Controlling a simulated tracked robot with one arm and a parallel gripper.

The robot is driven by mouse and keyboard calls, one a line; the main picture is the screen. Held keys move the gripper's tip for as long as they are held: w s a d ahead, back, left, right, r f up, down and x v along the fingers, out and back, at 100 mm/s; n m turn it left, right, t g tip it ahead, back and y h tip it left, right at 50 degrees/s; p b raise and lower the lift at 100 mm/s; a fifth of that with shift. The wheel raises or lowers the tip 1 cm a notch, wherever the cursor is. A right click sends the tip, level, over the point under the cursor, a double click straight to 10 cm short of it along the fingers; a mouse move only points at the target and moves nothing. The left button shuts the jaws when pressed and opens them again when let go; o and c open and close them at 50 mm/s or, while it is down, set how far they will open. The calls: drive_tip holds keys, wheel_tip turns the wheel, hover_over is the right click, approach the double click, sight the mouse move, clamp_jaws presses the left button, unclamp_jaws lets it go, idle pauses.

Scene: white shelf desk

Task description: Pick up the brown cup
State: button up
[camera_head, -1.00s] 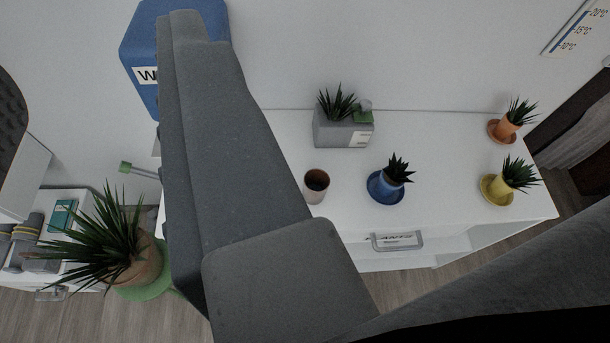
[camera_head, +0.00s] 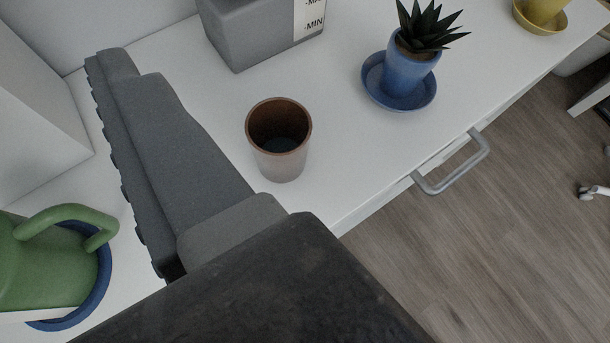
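The brown cup (camera_head: 279,165) stands upright on the white desk (camera_head: 350,160), near its front edge. Its inside is darker brown, and its outside is paler. My gripper (camera_head: 112,62) shows as a long grey finger to the left of the cup, apart from it. Only one side of the gripper is clear, so its opening cannot be judged. Nothing is seen held in it.
A grey planter box (camera_head: 250,35) stands behind the cup. A blue pot with a plant (camera_head: 406,75) sits on a blue saucer (camera_head: 375,88) to the right. A green watering can (camera_head: 40,265) is at the lower left. A drawer handle (camera_head: 455,165) sticks out in front.

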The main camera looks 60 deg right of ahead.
drive_tip(key=s+d+f+m+g+h, duration=0.1)
drive_tip(key=d+f, duration=0.1)
drive_tip(key=f, duration=0.3)
drive_tip(key=s+d+f+h, duration=0.1)
drive_tip(key=s+d+f, duration=0.15)
drive_tip(key=f, duration=0.25)
drive_tip(key=g+h, duration=0.1)
drive_tip(key=h, duration=0.1)
approach(272, 121)
drive_tip(key=w+d, duration=0.1)
drive_tip(key=w+d+f, duration=0.1)
drive_tip(key=shift+w+d+f+m, duration=0.2)
drive_tip(key=shift+w+f+m, duration=0.1)
drive_tip(key=shift+w+f, duration=0.05)
drive_tip(key=shift+a+b+x, duration=0.1)
drive_tip(key=shift+b+x, duration=0.25)
drive_tip(key=shift+x, duration=0.8)
drive_tip(key=shift+a+b+x, duration=0.15)
drive_tip(key=shift+b+x, duration=0.2)
drive_tip(key=shift+x, duration=0.75)
drive_tip(key=shift+w+d, duration=0.2)
drive_tip(key=shift+w, duration=0.35)
drive_tip(key=c, duration=1.2)
